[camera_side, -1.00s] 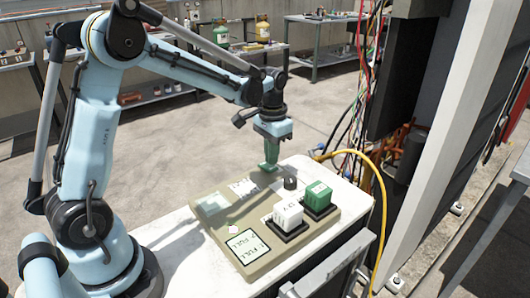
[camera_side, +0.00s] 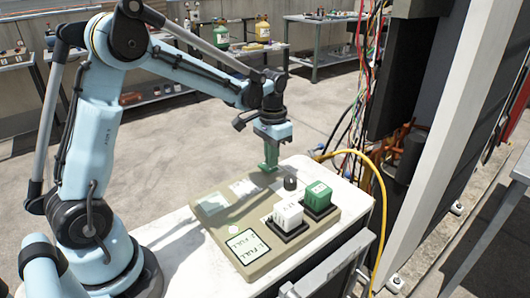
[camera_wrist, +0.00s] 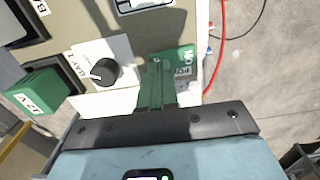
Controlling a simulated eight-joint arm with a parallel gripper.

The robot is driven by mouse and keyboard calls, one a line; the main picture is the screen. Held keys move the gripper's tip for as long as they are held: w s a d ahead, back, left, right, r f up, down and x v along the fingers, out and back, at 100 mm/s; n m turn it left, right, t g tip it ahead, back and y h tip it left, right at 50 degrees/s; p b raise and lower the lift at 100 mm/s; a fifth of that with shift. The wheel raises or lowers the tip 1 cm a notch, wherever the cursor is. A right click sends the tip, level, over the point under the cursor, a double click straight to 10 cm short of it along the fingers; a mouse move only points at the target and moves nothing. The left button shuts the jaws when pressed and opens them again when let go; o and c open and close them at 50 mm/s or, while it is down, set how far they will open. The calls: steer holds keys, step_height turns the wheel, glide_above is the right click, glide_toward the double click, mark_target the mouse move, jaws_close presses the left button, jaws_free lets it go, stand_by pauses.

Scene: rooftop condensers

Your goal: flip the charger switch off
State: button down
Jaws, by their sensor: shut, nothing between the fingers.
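My gripper (camera_side: 270,167) is shut and empty, its green fingers pointing down at the far edge of the olive panel (camera_side: 262,262). In the wrist view the fingers (camera_wrist: 157,66) hang between a black knob (camera_wrist: 105,72) on a white label and a green plate (camera_wrist: 185,65) with upside-down white lettering that seems to include "ON". The fingers partly cover the plate; I cannot tell if they touch it. The black knob (camera_side: 290,182) stands upright in the side view, right of the fingers. Which part is the charger switch is unclear, and its lever is not visible.
A green block marked 12 V (camera_side: 317,194) and a white block (camera_side: 288,214) sit in black holders on the panel. The panel lies on a white bench top (camera_side: 180,250). A yellow cable (camera_side: 380,215) and loose wires hang to the right.

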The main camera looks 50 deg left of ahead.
steer(key=shift+f, duration=0.6)
stand_by(0.3)
steer(key=shift+r, duration=3.55)
steer(key=shift+s+d+r, duration=0.15)
steer(key=s+d+r+t, duration=0.1)
steer(key=s+d+t, duration=0.6)
steer(key=s, duration=0.6)
steer(key=shift+s+d+r, duration=0.15)
steer(key=shift+d+r, duration=0.05)
steer(key=shift+r, duration=0.05)
